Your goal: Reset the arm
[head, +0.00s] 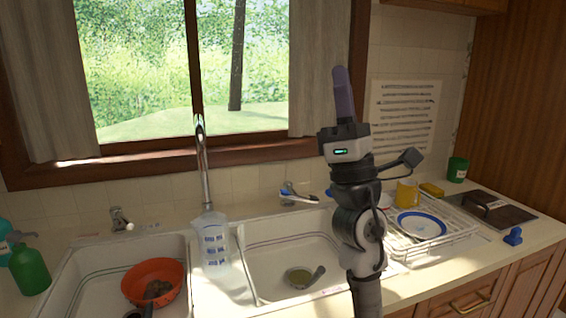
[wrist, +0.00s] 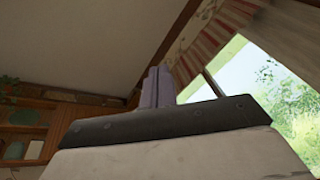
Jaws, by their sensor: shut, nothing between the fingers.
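My gripper (head: 342,80) points straight up in the head view, in front of the right curtain and well above the sinks. Its purple fingers are together with nothing between them. In the wrist view the shut fingers (wrist: 158,82) point up toward the ceiling, near the window's top edge. My arm is raised upright in front of the right sink's right side.
The counter holds a left sink with an orange bowl (head: 153,284), a right sink (head: 258,243), a clear bottle (head: 216,262), and a dish rack (head: 463,236) with a plate. The window (head: 150,70) and right curtain (head: 313,70) are behind my arm.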

